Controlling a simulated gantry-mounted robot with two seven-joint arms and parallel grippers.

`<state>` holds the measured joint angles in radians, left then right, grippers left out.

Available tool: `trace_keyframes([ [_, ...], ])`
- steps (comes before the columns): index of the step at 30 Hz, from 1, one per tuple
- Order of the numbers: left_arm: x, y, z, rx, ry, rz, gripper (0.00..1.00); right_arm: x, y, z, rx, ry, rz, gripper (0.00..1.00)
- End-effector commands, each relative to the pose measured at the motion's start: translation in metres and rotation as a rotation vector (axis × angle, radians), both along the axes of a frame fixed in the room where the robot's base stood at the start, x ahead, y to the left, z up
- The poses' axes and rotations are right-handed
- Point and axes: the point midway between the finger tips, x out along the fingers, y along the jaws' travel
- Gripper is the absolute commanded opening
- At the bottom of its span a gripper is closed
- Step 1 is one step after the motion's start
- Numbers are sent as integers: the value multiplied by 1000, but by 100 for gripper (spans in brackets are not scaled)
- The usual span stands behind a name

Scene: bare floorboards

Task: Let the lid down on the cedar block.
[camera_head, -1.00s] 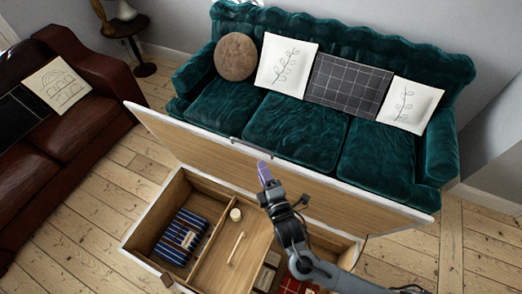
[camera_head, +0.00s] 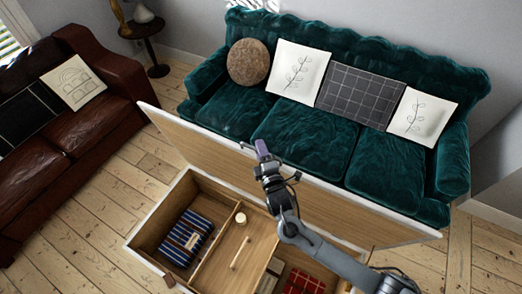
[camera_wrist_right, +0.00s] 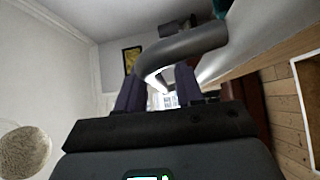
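The wooden chest (camera_head: 147,265) stands open, its white-edged lid (camera_head: 345,205) tilted up along the back. My right gripper (camera_head: 262,148) is at the lid's upper edge. In the right wrist view its purple fingers (camera_wrist_right: 158,90) are apart, with a grey curved handle (camera_wrist_right: 190,42) in front of and partly between them; I cannot tell whether they touch it. A small pale wooden cylinder (camera_head: 240,218) in the chest may be the cedar block, but a small brown block (camera_head: 169,280) also shows at the front rim. My left gripper is out of view.
The chest holds a blue striped folded cloth (camera_head: 187,238), a pale stick (camera_head: 240,253) and a red plaid cloth (camera_head: 303,281). A green sofa (camera_head: 300,135) stands close behind the lid. A brown leather sofa (camera_head: 60,140) is at left, with bare floorboards between.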

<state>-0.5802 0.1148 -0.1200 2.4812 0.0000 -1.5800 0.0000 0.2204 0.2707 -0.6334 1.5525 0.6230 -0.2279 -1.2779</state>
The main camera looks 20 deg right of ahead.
Motion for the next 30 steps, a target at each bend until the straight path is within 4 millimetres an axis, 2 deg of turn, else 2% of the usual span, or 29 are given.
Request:
trace_keyframes([
  [7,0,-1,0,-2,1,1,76,0,0,0,0,0,0,36],
  [14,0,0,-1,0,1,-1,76,0,0,0,0,0,0,1],
  [25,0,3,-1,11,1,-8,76,-1,0,-1,-2,-1,0,0],
  [30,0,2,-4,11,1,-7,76,-9,6,-5,-16,-14,-4,0],
])
